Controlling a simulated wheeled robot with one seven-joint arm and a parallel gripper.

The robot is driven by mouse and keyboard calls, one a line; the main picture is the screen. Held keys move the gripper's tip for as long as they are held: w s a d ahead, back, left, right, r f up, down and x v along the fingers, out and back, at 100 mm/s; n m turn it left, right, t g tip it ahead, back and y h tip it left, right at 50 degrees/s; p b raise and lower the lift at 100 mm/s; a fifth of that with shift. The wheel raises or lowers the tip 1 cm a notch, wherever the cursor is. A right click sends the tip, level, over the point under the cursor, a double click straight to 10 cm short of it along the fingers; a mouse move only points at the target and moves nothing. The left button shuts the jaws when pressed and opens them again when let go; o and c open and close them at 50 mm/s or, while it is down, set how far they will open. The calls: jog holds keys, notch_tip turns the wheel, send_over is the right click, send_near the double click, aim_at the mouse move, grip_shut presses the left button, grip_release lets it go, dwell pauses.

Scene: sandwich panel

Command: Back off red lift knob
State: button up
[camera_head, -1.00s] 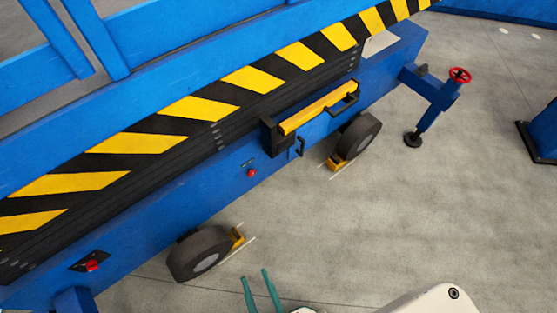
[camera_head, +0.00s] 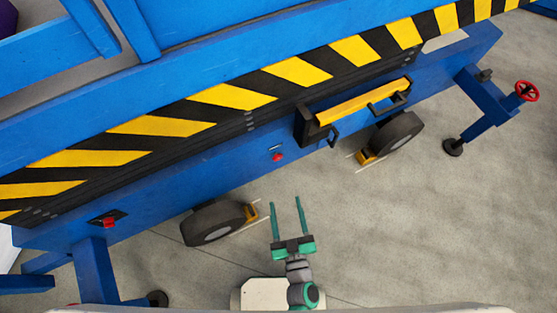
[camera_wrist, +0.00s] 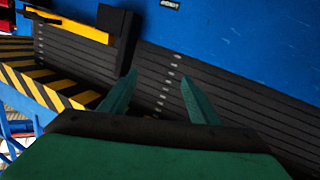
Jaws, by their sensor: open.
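Two small red knobs sit on the side of the blue lift in the head view. One red knob (camera_head: 277,157) is near the middle, below the black-and-yellow striped band; the other red knob (camera_head: 109,222) is on a dark plate at lower left. The frames do not show which is the lift knob. My gripper (camera_head: 286,202) is open and empty, its two green fingers pointing up the picture, below the middle knob and apart from it. In the wrist view, the green fingers (camera_wrist: 160,88) are spread before a black ribbed panel, and I make out no red knob.
A yellow bar in a black bracket (camera_head: 362,103) juts from the lift's side. Two wheels with yellow chocks stand below, the nearer wheel (camera_head: 213,222) left of my gripper. A red handwheel (camera_head: 526,91) tops an outrigger at right. The concrete floor at lower right is clear.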

aim_at(279, 159)
jog(key=w+d+f+n+g+y, duration=0.1)
jog(key=w+f+g+y, duration=0.1)
jog(key=w+f, duration=0.75)
jog(key=w+d+f+g+y, duration=0.1)
jog(key=w+d+f+g, duration=0.15)
jog(key=w+f, duration=0.7)
jog(key=x, duration=0.6)
jog(key=a+x, duration=0.1)
jog(key=x, duration=0.3)
jog(key=shift+s+a+f, duration=0.1)
jog(key=shift+s+f, duration=0.15)
jog(key=shift+f, duration=0.1)
jog(key=shift+n, duration=0.3)
jog(key=c, duration=1)
